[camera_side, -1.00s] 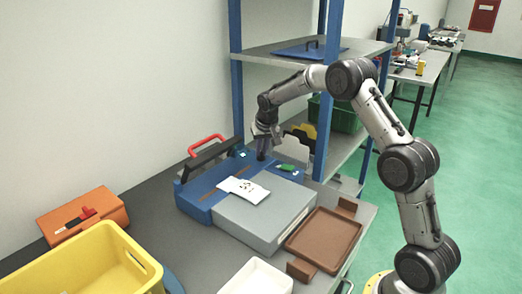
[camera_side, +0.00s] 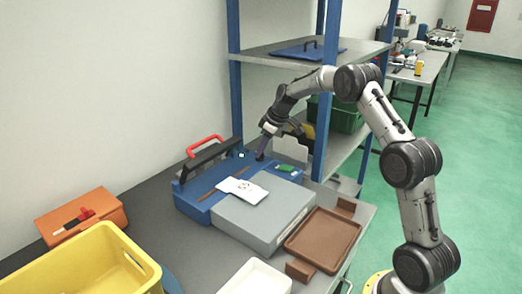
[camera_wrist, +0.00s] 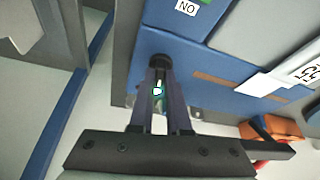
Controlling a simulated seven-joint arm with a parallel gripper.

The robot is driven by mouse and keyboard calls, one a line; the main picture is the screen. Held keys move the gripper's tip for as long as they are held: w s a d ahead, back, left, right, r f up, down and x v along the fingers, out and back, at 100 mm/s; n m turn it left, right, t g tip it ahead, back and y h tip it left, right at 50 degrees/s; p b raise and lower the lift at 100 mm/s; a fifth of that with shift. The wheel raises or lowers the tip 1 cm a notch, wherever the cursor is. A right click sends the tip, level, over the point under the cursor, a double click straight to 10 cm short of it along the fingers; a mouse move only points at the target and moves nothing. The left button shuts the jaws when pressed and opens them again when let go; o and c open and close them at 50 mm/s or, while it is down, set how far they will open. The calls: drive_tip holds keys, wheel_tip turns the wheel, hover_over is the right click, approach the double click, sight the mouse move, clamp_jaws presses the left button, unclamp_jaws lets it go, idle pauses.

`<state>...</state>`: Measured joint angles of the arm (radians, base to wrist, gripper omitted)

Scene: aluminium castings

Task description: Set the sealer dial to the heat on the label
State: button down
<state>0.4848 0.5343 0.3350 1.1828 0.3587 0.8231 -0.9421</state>
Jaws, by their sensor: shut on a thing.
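The sealer is a blue base (camera_side: 190,199) with a black sealing arm (camera_side: 212,160) and a red handle (camera_side: 205,142). Its dark dial (camera_wrist: 160,61) shows at the fingertips in the wrist view, near the blue base's edge. My gripper (camera_side: 261,155) reaches down at a slant to the base's far right end; its fingers (camera_wrist: 158,72) are shut on the dial. The dial's setting cannot be read. A white label card (camera_side: 242,188) lies across the sealer and grey platform; its printed figures (camera_wrist: 309,72) are cut off in the wrist view.
A green switch (camera_side: 286,168) sits close right of my gripper. A blue shelf post (camera_side: 328,110) stands behind it. A brown tray (camera_side: 324,240), white tray (camera_side: 257,278), yellow crate (camera_side: 85,265) and orange case (camera_side: 84,216) occupy the bench.

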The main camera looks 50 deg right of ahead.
drive_tip(key=shift+n, duration=0.7)
drive_tip(key=shift+d+y, duration=0.1)
drive_tip(key=shift+y, duration=0.2)
drive_tip(key=c, duration=0.9)
unclamp_jaws()
drive_tip(key=shift+r, duration=0.1)
drive_tip(key=v, duration=1.3)
drive_tip(key=shift+r, duration=0.4)
